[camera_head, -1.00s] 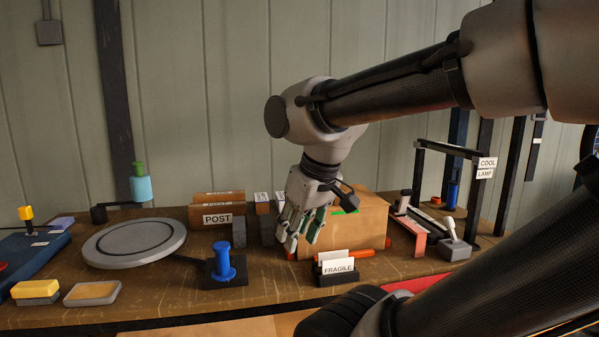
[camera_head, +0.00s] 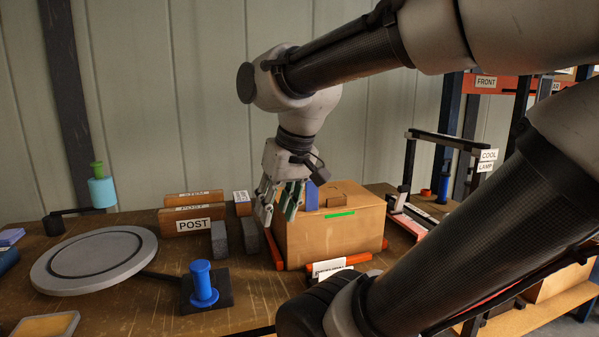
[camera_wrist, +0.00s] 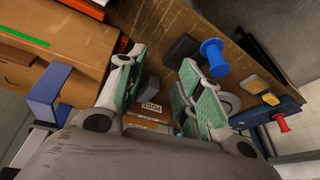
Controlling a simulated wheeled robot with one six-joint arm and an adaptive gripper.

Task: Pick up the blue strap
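A blue upright band-like piece (camera_head: 311,195), which may be the blue strap, shows at the top of the cardboard box (camera_head: 335,238), just right of my gripper. In the wrist view a blue bracket-shaped piece (camera_wrist: 48,90) stands against the box at the left, outside my fingers. My gripper (camera_head: 279,207) points down beside the box's left upper edge. In the wrist view my gripper (camera_wrist: 165,85) has its green-padded fingers well apart, with nothing between them. The foot of the blue piece is hidden.
A blue spool (camera_head: 203,285) stands on a black base in front. A round grey turntable (camera_head: 95,262), POST-labelled blocks (camera_head: 193,222) and grey blocks (camera_head: 219,239) are to the left. A COOL LAMP frame (camera_head: 445,142) stands at right. My arm covers much of the right side.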

